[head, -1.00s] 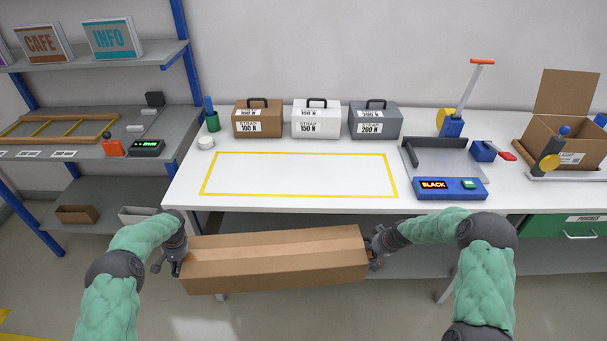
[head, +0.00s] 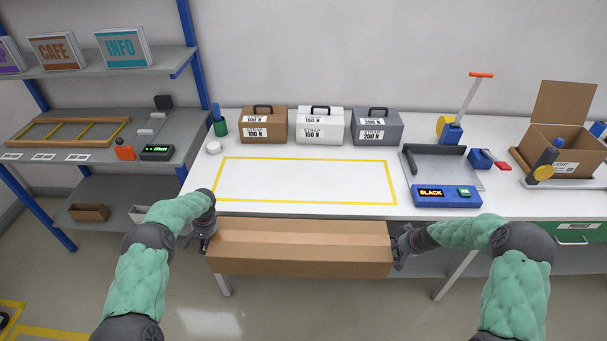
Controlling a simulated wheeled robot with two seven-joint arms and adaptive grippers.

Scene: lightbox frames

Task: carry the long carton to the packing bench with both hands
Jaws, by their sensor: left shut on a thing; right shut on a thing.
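The long brown carton (head: 300,250) is held nearly level in front of the bench's front edge, its long side facing me. My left gripper (head: 205,240) is shut on its left end. My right gripper (head: 402,248) is shut on its right end. The white packing bench (head: 395,207) stands just behind the carton. A yellow-outlined rectangle (head: 305,181) on its top is empty. The fingertips are partly hidden by the carton and the wrists.
Three strap boxes, brown (head: 263,125), white (head: 320,126) and grey (head: 377,126), stand behind the rectangle. A grey tray device (head: 445,165) with a display is to its right, then an open carton (head: 562,150). Shelves (head: 90,150) stand left.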

